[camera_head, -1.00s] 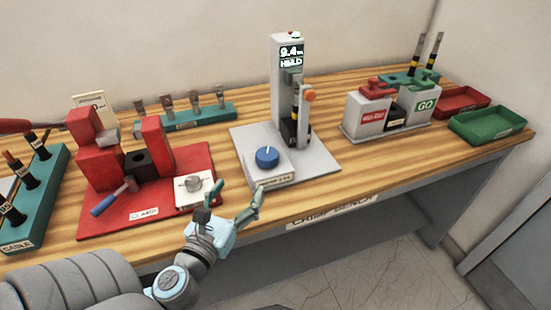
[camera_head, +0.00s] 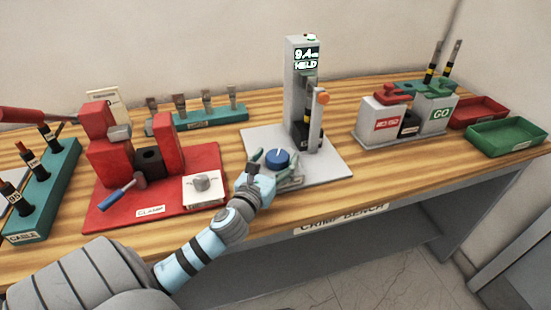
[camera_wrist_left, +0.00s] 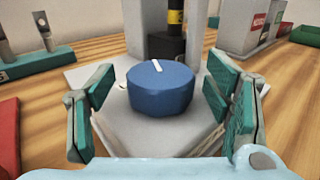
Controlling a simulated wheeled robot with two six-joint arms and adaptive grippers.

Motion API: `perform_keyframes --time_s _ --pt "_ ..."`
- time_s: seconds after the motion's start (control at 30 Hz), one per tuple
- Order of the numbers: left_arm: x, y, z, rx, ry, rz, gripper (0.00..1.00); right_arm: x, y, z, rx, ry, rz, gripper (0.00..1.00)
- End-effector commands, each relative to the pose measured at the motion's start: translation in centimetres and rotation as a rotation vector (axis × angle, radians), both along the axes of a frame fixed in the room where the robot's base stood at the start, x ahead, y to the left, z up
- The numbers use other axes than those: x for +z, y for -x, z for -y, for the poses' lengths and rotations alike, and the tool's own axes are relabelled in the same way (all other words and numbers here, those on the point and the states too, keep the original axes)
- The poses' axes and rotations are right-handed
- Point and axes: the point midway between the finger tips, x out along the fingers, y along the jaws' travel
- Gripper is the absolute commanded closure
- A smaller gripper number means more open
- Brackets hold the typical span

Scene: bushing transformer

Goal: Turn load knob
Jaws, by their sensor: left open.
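The blue load knob (camera_head: 277,157) sits on a low grey block at the front of the grey tester's base plate. In the left wrist view the knob (camera_wrist_left: 160,86) is faceted, with a white pointer line on top aimed away and slightly left. My left gripper (camera_head: 271,162) is open at the knob. In the wrist view its teal-padded fingers (camera_wrist_left: 160,112) stand on either side of the knob, with a gap on each side. The tester's column (camera_head: 303,80) rises behind, and its display reads 9.4 and HELD. My right gripper does not show.
A red clamp fixture (camera_head: 110,206) with a small white knob plate stands left of the tester. A teal rack (camera_head: 210,122) is at the back. Grey go/no-go gauges (camera_head: 378,118) and red and green trays (camera_head: 512,137) are at the right. An orange-topped lever (camera_head: 317,125) stands behind the knob.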

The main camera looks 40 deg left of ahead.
Motion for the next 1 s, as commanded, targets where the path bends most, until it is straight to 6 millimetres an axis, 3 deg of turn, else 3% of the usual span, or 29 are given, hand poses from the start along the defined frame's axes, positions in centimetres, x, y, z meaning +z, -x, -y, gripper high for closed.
perform_keyframes --time_s 0.27,0.6,1.0 --pt "0.01 -0.28 -0.02 -0.001 0.0 0.0 0.28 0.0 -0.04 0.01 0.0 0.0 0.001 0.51" --pt "0.0 -0.26 0.0 -0.001 0.0 0.0 0.76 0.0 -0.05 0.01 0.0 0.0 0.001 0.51" --pt "0.07 -0.28 0.17 0.077 0.005 -0.001 0.76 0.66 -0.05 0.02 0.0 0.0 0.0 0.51"
